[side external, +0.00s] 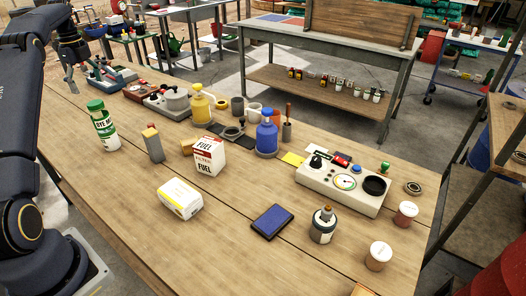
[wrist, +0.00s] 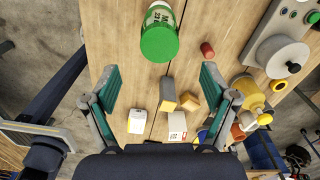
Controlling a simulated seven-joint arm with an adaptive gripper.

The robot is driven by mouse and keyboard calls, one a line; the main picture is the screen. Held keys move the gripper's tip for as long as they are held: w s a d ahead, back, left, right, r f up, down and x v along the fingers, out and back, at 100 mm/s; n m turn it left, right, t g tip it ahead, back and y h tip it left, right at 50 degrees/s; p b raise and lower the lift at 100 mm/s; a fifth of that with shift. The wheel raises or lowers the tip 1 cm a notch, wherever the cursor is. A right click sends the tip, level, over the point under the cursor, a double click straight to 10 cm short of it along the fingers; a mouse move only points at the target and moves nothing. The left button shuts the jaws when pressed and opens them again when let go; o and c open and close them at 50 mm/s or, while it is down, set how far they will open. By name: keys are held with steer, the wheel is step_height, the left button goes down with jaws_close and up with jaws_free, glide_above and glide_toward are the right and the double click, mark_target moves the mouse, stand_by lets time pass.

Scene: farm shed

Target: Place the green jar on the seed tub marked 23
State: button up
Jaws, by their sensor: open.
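A green-capped jar (side external: 102,125) with a green and white label stands upright at the left of the bench in the side external view. The wrist view shows its round green lid (wrist: 159,43) at top centre, with a partly legible label that seems to include 23. My gripper (wrist: 160,75) is open and empty, its fingers apart below the jar in that view. In the side external view my gripper (side external: 70,82) hangs behind and left of the jar, not touching it. Two small lidded tubs, one reddish (side external: 406,214) and one brown (side external: 379,257), stand at the right; I cannot read any number on them.
A grey block (side external: 153,143), a fuel filter box (side external: 209,156) and a yellow-white pack (side external: 180,198) stand right of the jar. Yellow (side external: 201,105) and blue (side external: 267,135) bottles stand behind. A gauge panel (side external: 318,185) is at the right. The near left bench is bare.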

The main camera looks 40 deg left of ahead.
steer(key=shift+w+d+r, duration=0.1)
steer(key=shift+r, duration=0.35)
steer(key=w+d+r+n+t+y, duration=0.1)
steer(key=w+d+r+n, duration=0.15)
steer(key=d+r, duration=0.4)
steer(key=w+d+r+n, duration=0.2)
steer(key=w+d+r, duration=0.1)
steer(key=d, duration=0.6)
steer(key=s+d+r+n+t, duration=0.1)
steer(key=d+r, duration=0.1)
steer(key=d, duration=0.4)
steer(key=s+d+r+n+t, duration=0.1)
steer(key=s+d+r+n, duration=0.1)
steer(key=d, duration=0.4)
steer(key=s+d+f+n+t, duration=0.1)
steer(key=s+d+f+n, duration=0.1)
steer(key=s+d, duration=0.3)
steer(key=s+d+f+n, duration=0.3)
steer(key=s+d, duration=0.2)
steer(key=d, duration=0.2)
steer(key=s+d+f+n+t+h, duration=0.1)
steer(key=s+d+f+n, duration=0.2)
steer(key=s+d, duration=0.3)
steer(key=shift+d+f+t, duration=0.25)
steer(key=shift+d+t, duration=0.05)
steer(key=shift+d, duration=0.3)
